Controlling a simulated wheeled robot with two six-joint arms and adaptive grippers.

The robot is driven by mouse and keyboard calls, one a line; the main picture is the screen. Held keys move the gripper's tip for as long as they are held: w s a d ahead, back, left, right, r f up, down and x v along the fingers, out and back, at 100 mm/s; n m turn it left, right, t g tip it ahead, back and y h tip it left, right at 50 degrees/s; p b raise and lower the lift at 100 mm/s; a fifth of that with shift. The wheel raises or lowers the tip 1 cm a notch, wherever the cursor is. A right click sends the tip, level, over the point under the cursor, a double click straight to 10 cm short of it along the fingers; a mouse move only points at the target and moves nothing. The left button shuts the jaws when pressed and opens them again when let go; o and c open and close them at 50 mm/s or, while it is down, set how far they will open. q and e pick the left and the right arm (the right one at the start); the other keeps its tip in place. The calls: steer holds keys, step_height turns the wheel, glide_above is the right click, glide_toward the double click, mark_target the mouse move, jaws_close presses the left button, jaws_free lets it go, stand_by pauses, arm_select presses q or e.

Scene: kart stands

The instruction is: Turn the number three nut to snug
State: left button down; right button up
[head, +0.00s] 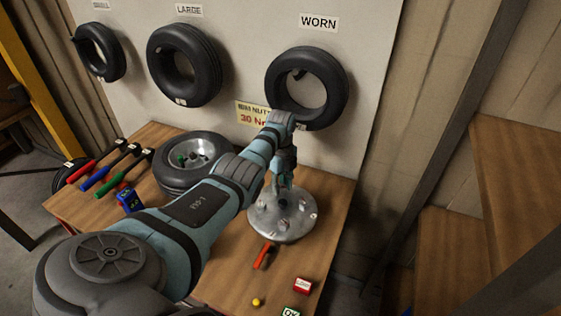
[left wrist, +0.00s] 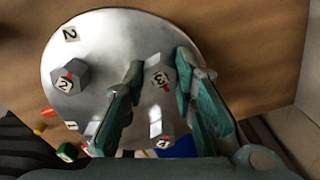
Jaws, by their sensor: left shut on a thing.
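A round metal hub plate (head: 265,222) stands on the wooden table, with several grey hex nuts on it. In the left wrist view the plate (left wrist: 112,38) fills the middle. The number three nut (left wrist: 160,77) carries a white tag with a 3 and a red mark. My left gripper (left wrist: 162,88) points down at the plate, with one teal finger on each side of this nut, shut on it. In the head view the left gripper (head: 283,183) hides part of the plate. Another nut (left wrist: 68,79) sits left of the fingers. My right gripper is in neither view.
A wheel with a tyre (head: 178,188) lies left of the plate, beside several coloured-handled tools (head: 105,177) and a blue device (head: 130,200). Tyres hang behind.

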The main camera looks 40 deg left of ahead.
mark_target(281, 187)
arm_select(q)
steer(key=m, duration=0.5)
steer(key=shift+d+f, duration=0.1)
steer(key=shift+f, duration=0.05)
steer(key=shift+s+m, duration=0.15)
steer(key=shift+m, duration=0.15)
steer(key=c, duration=1.3)
jaws_free()
steer(key=shift+r, duration=0.45)
step_height(281, 187, up, 11)
steer(key=shift+r, duration=0.15)
